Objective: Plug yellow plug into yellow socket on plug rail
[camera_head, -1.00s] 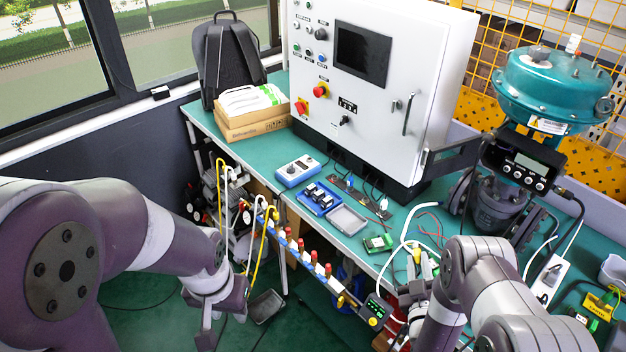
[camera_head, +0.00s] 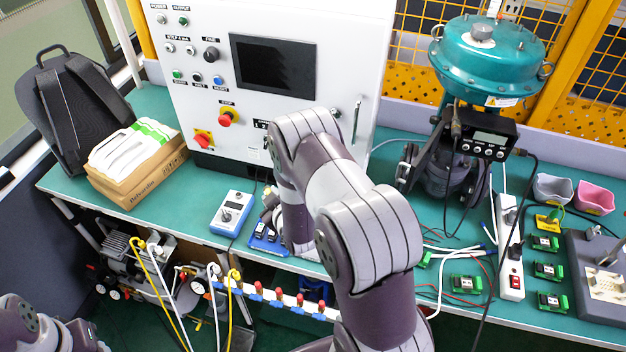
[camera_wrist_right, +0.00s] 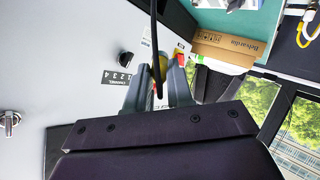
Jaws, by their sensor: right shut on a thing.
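In the right wrist view my right gripper (camera_wrist_right: 158,82) is shut, with a dark cable (camera_wrist_right: 155,38) running up from between its fingers. A yellow patch (camera_wrist_right: 164,61) shows at the fingertips; it seems to be the yellow plug, though the cabinet's red and yellow switch may lie behind it. In the head view my right arm reaches across the middle to the bench before the cabinet, and the arm largely hides its gripper.
The control cabinet (camera_head: 280,110) stands close behind my right arm. A blue meter box (camera_head: 232,212) and a carton (camera_head: 140,175) lie to its left. A valve positioner (camera_head: 487,145), a white power strip (camera_head: 511,255) and green modules (camera_head: 466,284) are on the right.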

